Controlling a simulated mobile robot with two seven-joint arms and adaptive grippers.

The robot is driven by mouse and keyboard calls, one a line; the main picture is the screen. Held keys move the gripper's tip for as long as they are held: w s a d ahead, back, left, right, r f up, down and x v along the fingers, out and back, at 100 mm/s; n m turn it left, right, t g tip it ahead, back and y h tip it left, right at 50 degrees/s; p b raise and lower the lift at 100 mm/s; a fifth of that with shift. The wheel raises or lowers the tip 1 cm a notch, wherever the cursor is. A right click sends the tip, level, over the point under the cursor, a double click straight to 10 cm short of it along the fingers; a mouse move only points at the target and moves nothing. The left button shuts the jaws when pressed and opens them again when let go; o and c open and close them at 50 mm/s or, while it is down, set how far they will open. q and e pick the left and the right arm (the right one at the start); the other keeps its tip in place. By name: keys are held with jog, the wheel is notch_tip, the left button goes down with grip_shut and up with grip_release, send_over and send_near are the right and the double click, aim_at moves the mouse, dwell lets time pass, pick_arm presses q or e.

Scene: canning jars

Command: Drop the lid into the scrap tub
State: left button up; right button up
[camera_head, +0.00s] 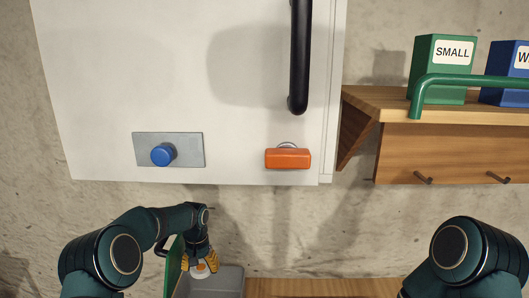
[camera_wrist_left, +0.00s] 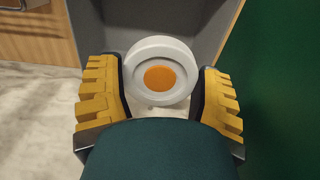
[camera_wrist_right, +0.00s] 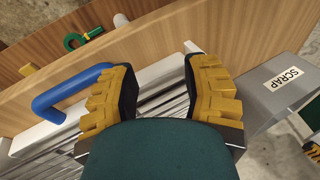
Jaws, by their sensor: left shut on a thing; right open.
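The lid (camera_wrist_left: 160,76), a white disc with an orange centre, sits between the yellow fingers of my left gripper (camera_wrist_left: 160,100), which is shut on it. In the head view, the lid (camera_head: 200,270) and left gripper (camera_head: 199,264) appear over the grey tub (camera_head: 236,281) at the bottom. Grey tub walls (camera_wrist_left: 205,35) rise behind the lid in the left wrist view. The right wrist view shows the grey scrap tub with its SCRAP label (camera_wrist_right: 284,78). My right gripper (camera_wrist_right: 160,88) is open and empty. Its fingers are outside the head view.
A green panel (camera_wrist_left: 285,80) stands close beside my left gripper. A blue handle (camera_wrist_right: 65,95) and metal slats lie near my right gripper. A white cabinet (camera_head: 150,60) with a black handle (camera_head: 299,60) is above. A wooden shelf (camera_head: 450,150) carries green and blue boxes.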

pick_arm(q)
jog(key=o, duration=0.9)
jog(key=shift+c, duration=0.2)
notch_tip(320, 180, up, 8)
jog(key=shift+f, duration=0.2)
jog(key=shift+f, duration=0.1)
pick_arm(e)
jog(key=shift+s, duration=0.1)
